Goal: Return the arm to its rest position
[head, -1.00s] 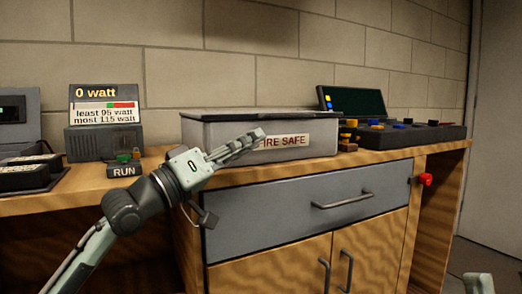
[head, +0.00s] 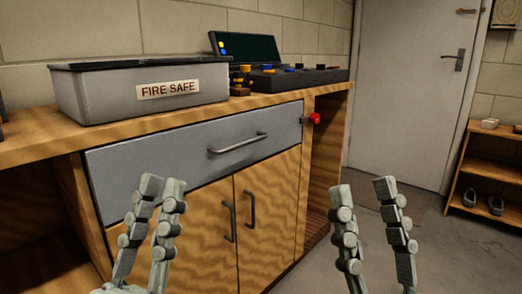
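My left gripper (head: 163,187) is at the lower left, in front of the grey drawer, with its fingers pointing up. Its fingers show a gap along their length and hold nothing; the tips nearly overlap in this view. My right gripper (head: 363,190) is at the lower middle right, over the floor, fingers up, open and empty. Both grippers stand side by side, well apart. The arms behind them are out of the picture.
A workbench (head: 30,150) carries a grey box labelled FIRE SAFE (head: 90,100) and a dark control console (head: 300,77). Its grey drawer (head: 170,165) and cupboard doors (head: 270,215) are closed. A red knob (head: 314,118) sticks out at its right. A door (head: 400,100) and shelf (head: 480,160) stand beyond.

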